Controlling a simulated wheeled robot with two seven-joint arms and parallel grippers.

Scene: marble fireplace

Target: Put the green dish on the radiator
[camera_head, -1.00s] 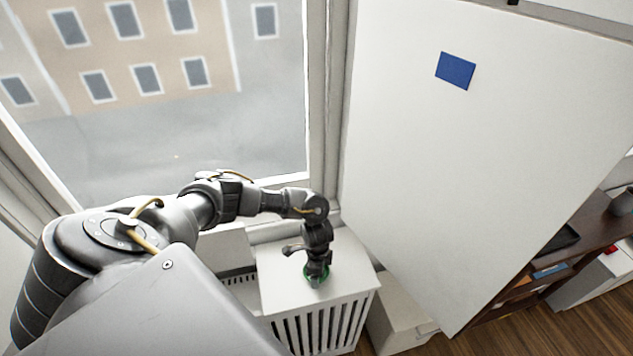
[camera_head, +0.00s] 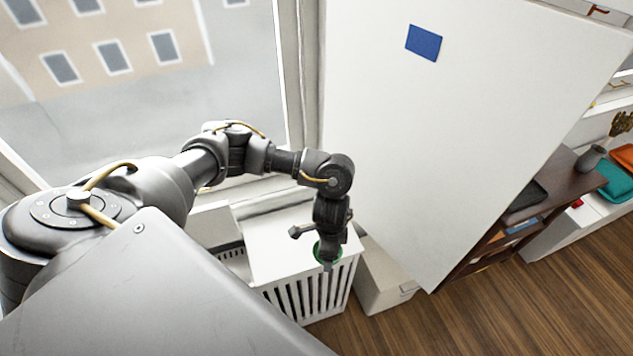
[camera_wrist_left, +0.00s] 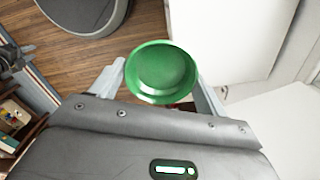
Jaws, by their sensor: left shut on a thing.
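The green dish (camera_head: 318,250) is a small round bowl held in my left gripper (camera_head: 328,264). In the left wrist view the dish (camera_wrist_left: 162,68) sits between the two fingers of the left gripper (camera_wrist_left: 160,85), its empty inside facing the camera. The radiator (camera_head: 282,240) is a white box with a flat top and a slatted front, below the window. In the head view the dish overlaps the radiator's front right edge. The gap between dish and radiator cannot be judged. My right gripper is out of view.
A tall white panel (camera_head: 420,130) with a blue rectangle stands right of the radiator. A low white box (camera_head: 385,285) is beside the radiator. A dark wooden shelf (camera_head: 520,215) stands further right. Wooden floor (camera_head: 480,310) is clear in front.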

